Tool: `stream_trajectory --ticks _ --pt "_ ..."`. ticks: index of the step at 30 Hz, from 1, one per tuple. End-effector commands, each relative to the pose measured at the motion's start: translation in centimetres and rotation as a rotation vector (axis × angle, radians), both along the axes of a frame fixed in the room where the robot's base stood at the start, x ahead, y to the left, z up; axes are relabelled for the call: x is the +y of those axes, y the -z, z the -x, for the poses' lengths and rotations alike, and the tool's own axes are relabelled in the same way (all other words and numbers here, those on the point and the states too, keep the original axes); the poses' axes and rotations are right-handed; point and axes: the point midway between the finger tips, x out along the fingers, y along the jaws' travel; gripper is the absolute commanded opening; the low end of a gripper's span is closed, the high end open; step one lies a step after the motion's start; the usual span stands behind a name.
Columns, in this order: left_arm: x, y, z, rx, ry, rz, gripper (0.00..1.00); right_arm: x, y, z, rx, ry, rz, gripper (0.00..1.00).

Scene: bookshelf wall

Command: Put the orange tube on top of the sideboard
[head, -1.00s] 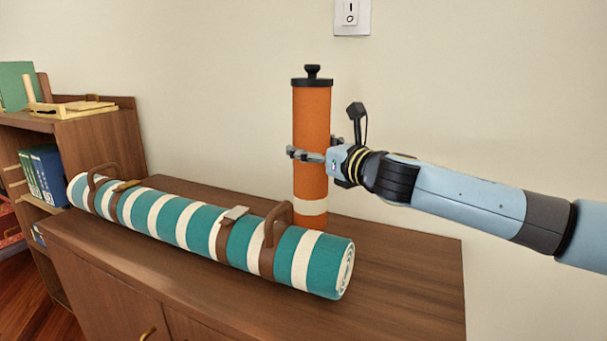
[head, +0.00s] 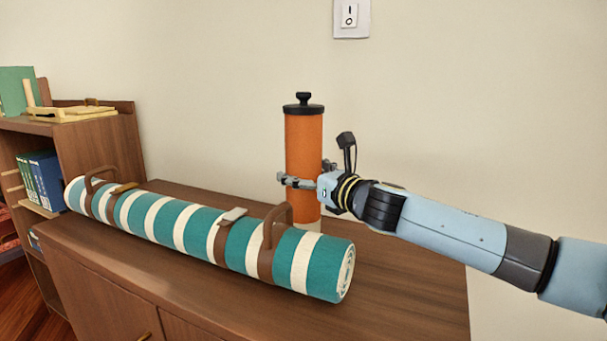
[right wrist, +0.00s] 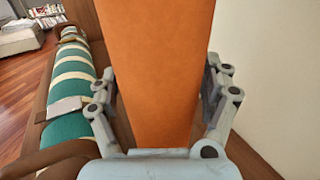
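The orange tube (head: 303,140) with a black knobbed lid stands upright over the back of the brown wooden sideboard (head: 410,285). Its pale band shows just above the striped roll, which hides its lower end, so I cannot tell whether it touches the top. My right gripper (head: 305,174) reaches in from the right, its fingers around the tube at lower-middle height. In the right wrist view the tube (right wrist: 160,70) fills the space between the two fingers, which press at its sides. My left gripper is not in view.
A teal and white striped roll (head: 190,228) with brown straps and handles lies along the sideboard in front of the tube. A bookshelf (head: 105,150) with books stands at the left. The wall with a switch (head: 350,15) is behind. The sideboard's right end is bare.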

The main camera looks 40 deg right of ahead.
Motion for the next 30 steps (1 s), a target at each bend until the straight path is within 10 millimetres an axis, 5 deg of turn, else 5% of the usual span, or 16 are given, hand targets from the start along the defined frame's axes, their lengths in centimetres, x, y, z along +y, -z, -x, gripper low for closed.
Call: stream_trajectory --ticks 3,14,20,30 --pt "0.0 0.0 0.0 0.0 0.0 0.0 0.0 0.0 0.0 0.0 0.0 0.0 0.0 0.98" --pt "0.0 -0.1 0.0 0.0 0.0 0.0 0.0 0.0 -0.3 0.2 0.001 -0.001 0.003 0.98" --pt "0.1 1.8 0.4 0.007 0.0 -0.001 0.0 0.3 0.3 3.2 0.005 -0.006 0.01 0.98" --pt "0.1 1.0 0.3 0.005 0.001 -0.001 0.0 0.8 -0.4 9.7 0.005 -0.004 0.007 0.98"
